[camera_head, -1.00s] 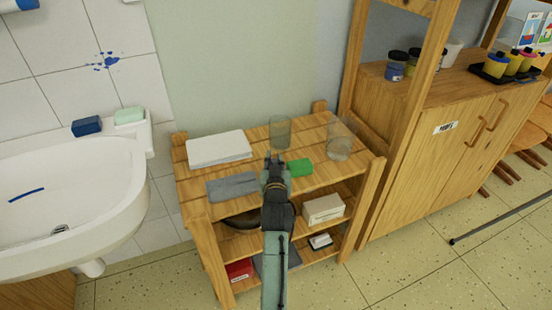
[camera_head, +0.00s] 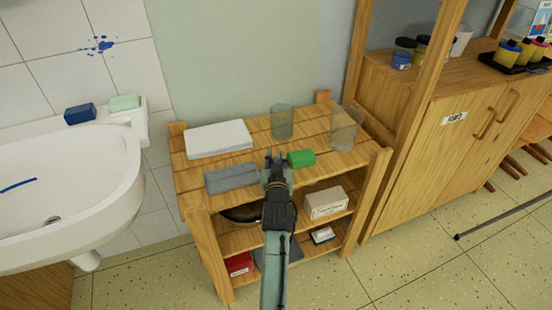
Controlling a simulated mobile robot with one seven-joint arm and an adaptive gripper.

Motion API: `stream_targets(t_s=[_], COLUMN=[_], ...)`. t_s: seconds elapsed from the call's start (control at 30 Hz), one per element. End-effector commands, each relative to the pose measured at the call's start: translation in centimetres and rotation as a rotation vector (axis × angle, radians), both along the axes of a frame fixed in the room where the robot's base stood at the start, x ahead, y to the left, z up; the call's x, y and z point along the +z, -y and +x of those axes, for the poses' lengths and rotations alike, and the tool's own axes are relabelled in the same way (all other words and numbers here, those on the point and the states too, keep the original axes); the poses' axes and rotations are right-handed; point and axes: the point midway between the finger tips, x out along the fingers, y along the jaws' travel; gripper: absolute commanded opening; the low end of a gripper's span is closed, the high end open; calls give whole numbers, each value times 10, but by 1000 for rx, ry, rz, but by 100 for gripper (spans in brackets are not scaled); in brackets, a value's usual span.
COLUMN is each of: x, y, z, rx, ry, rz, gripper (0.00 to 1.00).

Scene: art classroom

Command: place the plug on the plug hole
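The white sink (camera_head: 120,185) is at the left, and its dark plug hole (camera_head: 52,220) shows at the bottom of the basin, near the left edge. I cannot make out a plug for certain in this view. My gripper (camera_head: 275,155) is over the front part of the wooden shelf's top board, its fingers pointing away towards the wall. The fingertips look apart with nothing between them. A green block (camera_head: 302,158) lies just right of the fingers, and a grey folded cloth (camera_head: 231,178) lies to their left.
The wooden shelf (camera_head: 195,222) also carries white paper (camera_head: 218,138) and two clear glasses (camera_head: 282,122) (camera_head: 346,127). Below are a dark bowl (camera_head: 240,214), a white box (camera_head: 326,203) and a red box (camera_head: 239,264). A blue sponge (camera_head: 80,114) and green soap (camera_head: 125,102) sit on the sink's rim. A cabinet stands right.

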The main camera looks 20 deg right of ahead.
Motion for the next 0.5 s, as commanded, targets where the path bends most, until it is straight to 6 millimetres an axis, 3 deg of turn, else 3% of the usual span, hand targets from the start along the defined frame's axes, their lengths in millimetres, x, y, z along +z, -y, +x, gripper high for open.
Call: stream_targets(t_s=[0.17, 0.5], x=[0, 5], y=[0, 0], z=[0, 0], rx=[0, 0], ry=[-1, 0], rz=[0, 0], gripper=[36, 36])
